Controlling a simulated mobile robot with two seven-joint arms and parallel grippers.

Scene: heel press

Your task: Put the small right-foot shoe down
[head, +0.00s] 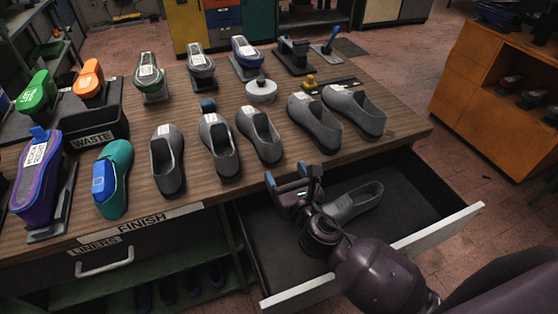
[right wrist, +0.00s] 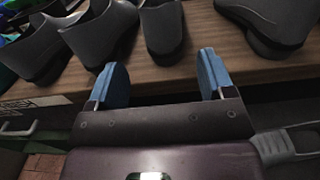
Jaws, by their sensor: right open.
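Several grey slip-on shoes stand upright along the front of the wooden table: three smaller ones, a left one (head: 167,165), a middle one (head: 219,148) and a right one (head: 260,137), and two larger ones further right. I cannot tell which is the small right-foot shoe. Another grey shoe (head: 355,201) lies in the open drawer (head: 415,190). My right gripper (head: 287,175) is open and empty at the table's front edge, above the drawer's left part. In the right wrist view its blue fingers (right wrist: 163,82) are apart with nothing between them, and shoe ends (right wrist: 163,32) stand beyond. My left gripper is not in view.
Green, orange, purple and teal shoe forms stand at the table's left, by a WASTE bin (head: 95,137). A FINISH label (head: 140,220) marks the front edge. A round white puck (head: 261,92) and press tools stand behind. An orange cabinet (head: 495,90) is at right.

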